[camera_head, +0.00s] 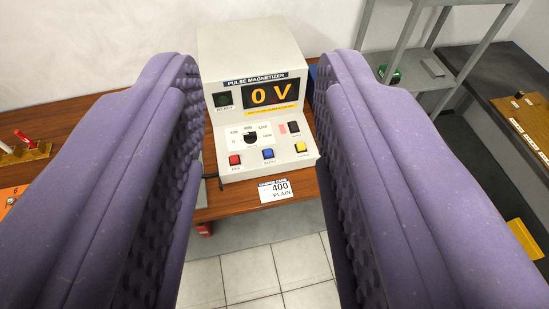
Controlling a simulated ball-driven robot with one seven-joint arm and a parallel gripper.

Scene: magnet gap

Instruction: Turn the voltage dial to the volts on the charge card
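The voltage dial (251,138) is a small black knob on the sloped front panel of the white pulse magnetizer (252,50). Numbers are printed around it, too small to read surely. The magnetizer's display (271,94) reads 0 V in orange. The charge card (274,190) hangs at the bench's front edge below the machine and reads 400 and PLAIN. My gripper (258,80) has two purple, studded fingers, wide apart with nothing between them. The machine shows through the gap, beyond the fingers, and the dial is untouched.
Red (234,160), blue (268,154) and yellow (300,147) buttons sit below the dial. The wooden bench (236,203) extends left, with a red-handled item (24,138) on it. A grey shelf (404,60) and dark counter (490,105) stand right. Tiled floor is clear in front.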

